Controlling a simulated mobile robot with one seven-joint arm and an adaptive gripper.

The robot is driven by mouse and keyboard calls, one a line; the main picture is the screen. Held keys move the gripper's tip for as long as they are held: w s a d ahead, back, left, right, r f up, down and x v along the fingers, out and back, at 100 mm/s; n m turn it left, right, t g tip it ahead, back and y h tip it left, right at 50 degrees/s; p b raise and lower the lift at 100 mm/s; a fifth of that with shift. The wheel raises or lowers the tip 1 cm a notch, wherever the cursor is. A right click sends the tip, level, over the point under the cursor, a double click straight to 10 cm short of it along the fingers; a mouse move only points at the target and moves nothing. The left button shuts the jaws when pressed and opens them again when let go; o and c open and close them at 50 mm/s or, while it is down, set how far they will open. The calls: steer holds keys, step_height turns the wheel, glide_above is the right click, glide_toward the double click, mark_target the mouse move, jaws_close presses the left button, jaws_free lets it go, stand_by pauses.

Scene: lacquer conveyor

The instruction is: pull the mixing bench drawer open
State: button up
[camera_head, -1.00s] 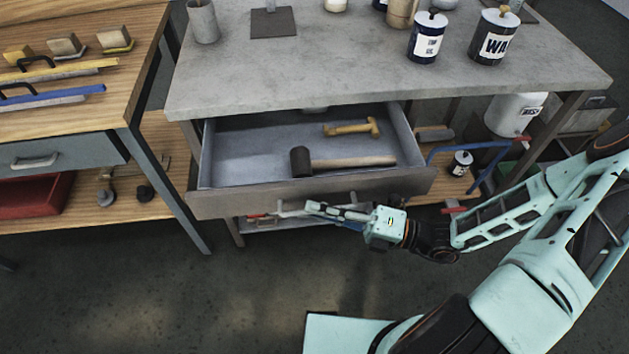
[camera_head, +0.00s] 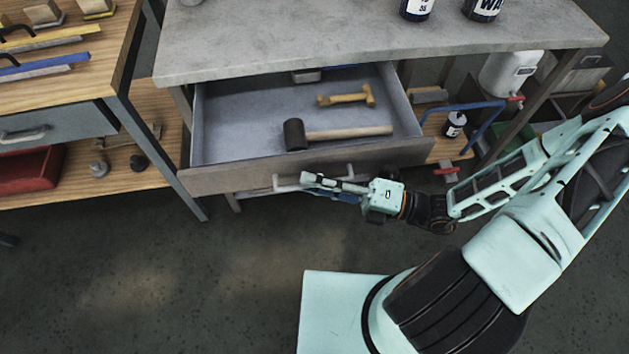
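The mixing bench drawer (camera_head: 215,181) is pulled well out from under the grey bench top (camera_head: 330,52), and its inside shows. Its pale bar handle (camera_head: 288,183) is on the front panel. My gripper (camera_head: 318,186) reaches in from the right, with its fingers at the right part of the handle, one above and one below. It looks shut on the bar, though the fingers partly hide the contact.
A wooden bench (camera_head: 110,60) with a closed grey drawer (camera_head: 50,135) stands at the left. Dark cans (camera_head: 417,8) stand on the grey bench top. A blue frame (camera_head: 470,125) and a small can (camera_head: 454,124) are below right. The floor (camera_head: 180,290) in front is clear.

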steer(key=s+d, duration=0.1)
steer(key=d, duration=1.1)
steer(key=shift+s+f, duration=0.4)
steer(key=shift+f, duration=0.05)
